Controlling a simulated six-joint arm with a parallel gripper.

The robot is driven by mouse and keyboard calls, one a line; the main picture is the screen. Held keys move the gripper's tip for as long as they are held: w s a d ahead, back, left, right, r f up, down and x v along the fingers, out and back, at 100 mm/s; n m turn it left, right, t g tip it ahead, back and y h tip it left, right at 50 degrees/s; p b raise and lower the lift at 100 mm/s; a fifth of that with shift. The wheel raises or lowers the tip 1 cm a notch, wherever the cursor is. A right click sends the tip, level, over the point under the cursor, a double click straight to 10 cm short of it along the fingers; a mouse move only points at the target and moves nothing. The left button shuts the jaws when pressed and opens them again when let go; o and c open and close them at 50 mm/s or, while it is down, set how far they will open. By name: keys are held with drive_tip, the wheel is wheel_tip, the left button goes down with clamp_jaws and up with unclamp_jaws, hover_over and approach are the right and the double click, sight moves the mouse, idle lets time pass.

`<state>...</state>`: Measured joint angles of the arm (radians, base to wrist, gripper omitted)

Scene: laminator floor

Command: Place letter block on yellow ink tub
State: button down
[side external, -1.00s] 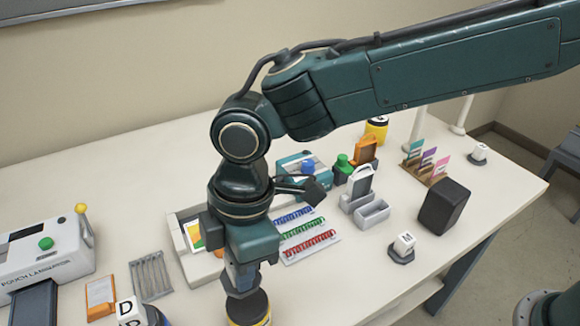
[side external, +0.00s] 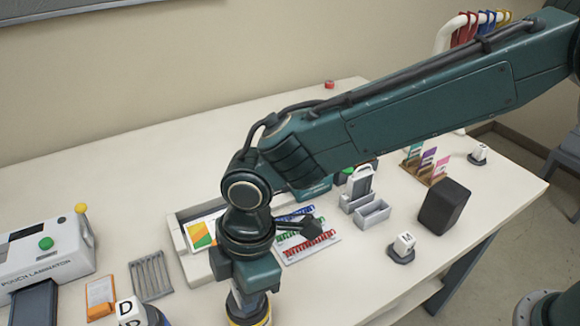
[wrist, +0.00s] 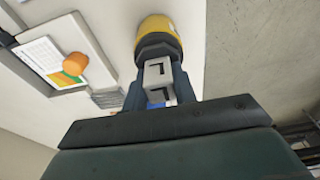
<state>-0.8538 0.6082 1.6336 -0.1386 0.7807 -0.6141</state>
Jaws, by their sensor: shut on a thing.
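The yellow ink tub (side external: 262,316) stands at the front of the table, yellow and black, low in the side view and partly cut off by the frame edge. It also shows at the top of the wrist view (wrist: 157,27). My gripper (side external: 246,301) points down right over the tub. In the wrist view its dark fingers (wrist: 158,84) are shut on a white letter block (wrist: 158,71) with a dark character on its face. The block is close to the tub's dark end; I cannot tell whether they touch.
A pouch laminator (side external: 45,255) is far left. A block marked M (side external: 404,243) and a black box (side external: 444,207) stand right, with bare table between.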

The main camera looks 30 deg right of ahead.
drive_tip(key=shift+f, duration=0.1)
drive_tip(key=c, duration=1.1)
unclamp_jaws()
drive_tip(key=r, duration=0.4)
drive_tip(key=d+r, duration=0.1)
drive_tip(key=r, duration=0.3)
drive_tip(key=d+r, duration=0.1)
drive_tip(key=r, duration=0.3)
drive_tip(key=shift+a, duration=0.1)
drive_tip(key=shift+r, duration=0.1)
